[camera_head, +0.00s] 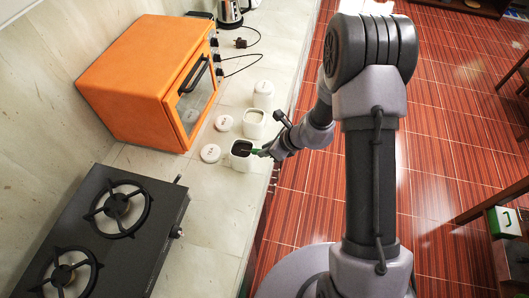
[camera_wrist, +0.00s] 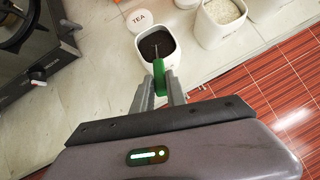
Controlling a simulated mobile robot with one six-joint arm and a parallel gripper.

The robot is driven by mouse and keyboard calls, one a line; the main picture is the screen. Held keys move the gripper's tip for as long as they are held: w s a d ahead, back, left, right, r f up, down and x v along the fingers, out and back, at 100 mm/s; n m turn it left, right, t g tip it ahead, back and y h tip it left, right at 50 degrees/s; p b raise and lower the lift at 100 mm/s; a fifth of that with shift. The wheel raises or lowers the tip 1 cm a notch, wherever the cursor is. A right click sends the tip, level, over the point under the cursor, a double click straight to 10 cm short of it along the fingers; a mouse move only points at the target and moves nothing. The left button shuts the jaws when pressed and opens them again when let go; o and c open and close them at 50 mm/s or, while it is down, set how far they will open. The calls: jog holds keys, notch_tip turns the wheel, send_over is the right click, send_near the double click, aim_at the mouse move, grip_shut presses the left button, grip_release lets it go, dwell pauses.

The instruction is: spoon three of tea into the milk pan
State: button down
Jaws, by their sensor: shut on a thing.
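My gripper (camera_head: 265,152) is shut on the green handle of a spoon (camera_wrist: 160,77). In the wrist view, my gripper (camera_wrist: 159,92) points at an open white canister (camera_wrist: 172,61) holding dark tea (camera_wrist: 154,42). The spoon's thin shaft runs down into the canister's mouth; its bowl is hidden, seemingly in the tea. The canister (camera_head: 240,167) also stands on the counter in the head view. A round white lid marked TEA (camera_wrist: 139,19) lies flat beside it. I see no milk pan in either view.
An open canister with white contents (camera_head: 254,121), its loose lid (camera_head: 224,123) and a closed canister (camera_head: 263,92) stand farther along the counter. An orange oven (camera_head: 140,75) backs them. A black gas hob (camera_head: 160,213) with two bare burners is nearer. The counter between hob and canister is clear.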

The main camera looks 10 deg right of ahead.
jog(key=shift+d+f+b, duration=0.1)
jog(key=shift+f+b, duration=0.3)
jog(key=shift+b, duration=0.05)
jog(key=shift+s+d+r+b, duration=0.1)
jog(key=shift+b, duration=0.25)
jog(key=shift+s+d+r+t+y+b, duration=0.2)
jog(key=shift+r+y+b, duration=0.1)
jog(key=shift+r, duration=0.2)
jog(key=shift+s+d+r+t+y+b, duration=0.1)
jog(key=shift+d+r+t+y+b, duration=0.15)
jog(key=shift+r, duration=0.2)
jog(key=y+b, duration=0.1)
jog(key=b, duration=0.1)
jog(key=s+d+t+b, duration=0.1)
jog(key=b, duration=0.2)
jog(key=r+t+y+b, duration=0.1)
jog(key=b, duration=0.1)
jog(key=shift+s+d+y, duration=0.25)
jog(key=shift+d+y, duration=0.05)
jog(key=shift+y, duration=0.05)
jog(key=shift+r, duration=0.15)
